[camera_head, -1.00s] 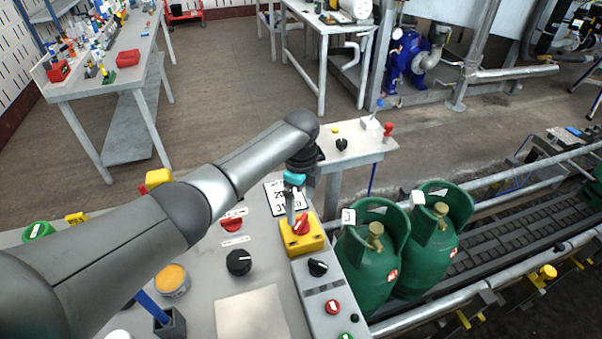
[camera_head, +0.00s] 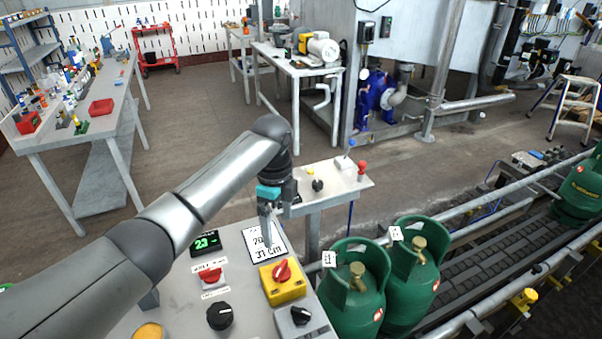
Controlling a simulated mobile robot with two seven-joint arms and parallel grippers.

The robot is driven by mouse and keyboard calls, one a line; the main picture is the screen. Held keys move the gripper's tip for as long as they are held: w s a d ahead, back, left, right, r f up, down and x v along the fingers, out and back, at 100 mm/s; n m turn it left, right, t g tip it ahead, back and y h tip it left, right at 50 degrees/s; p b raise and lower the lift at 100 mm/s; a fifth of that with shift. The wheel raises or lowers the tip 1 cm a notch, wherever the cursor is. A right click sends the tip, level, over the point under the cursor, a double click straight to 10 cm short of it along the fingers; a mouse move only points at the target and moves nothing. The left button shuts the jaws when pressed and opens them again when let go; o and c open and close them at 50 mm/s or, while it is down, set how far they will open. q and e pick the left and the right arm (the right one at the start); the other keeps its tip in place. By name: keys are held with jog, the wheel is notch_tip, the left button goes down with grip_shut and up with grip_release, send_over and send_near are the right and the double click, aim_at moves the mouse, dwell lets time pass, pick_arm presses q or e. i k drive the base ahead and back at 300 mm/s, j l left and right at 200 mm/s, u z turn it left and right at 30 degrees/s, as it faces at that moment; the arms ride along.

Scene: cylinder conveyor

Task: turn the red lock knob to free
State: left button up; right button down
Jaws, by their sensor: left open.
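A red rotary knob (camera_head: 283,270) sits on top of a yellow box (camera_head: 284,288) on the grey console. A second red knob (camera_head: 210,275) on a pale base sits left of it, below a small label. Which one is the lock knob I cannot read from the labels. My left gripper (camera_head: 268,232) points down over the white printed card (camera_head: 280,248), behind and slightly left of the yellow box. It is open, with nothing seen between its fingers, and apart from the red knob. My right gripper is not in view.
A black knob (camera_head: 220,316) and another black knob (camera_head: 300,315) stand in front. A green-digit display (camera_head: 205,243) is to the left. Green gas cylinders (camera_head: 354,285) stand on the conveyor at right. A small side table (camera_head: 335,187) lies behind my gripper.

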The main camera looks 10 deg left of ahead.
aim_at(209, 276)
jog(key=k, duration=1.5)
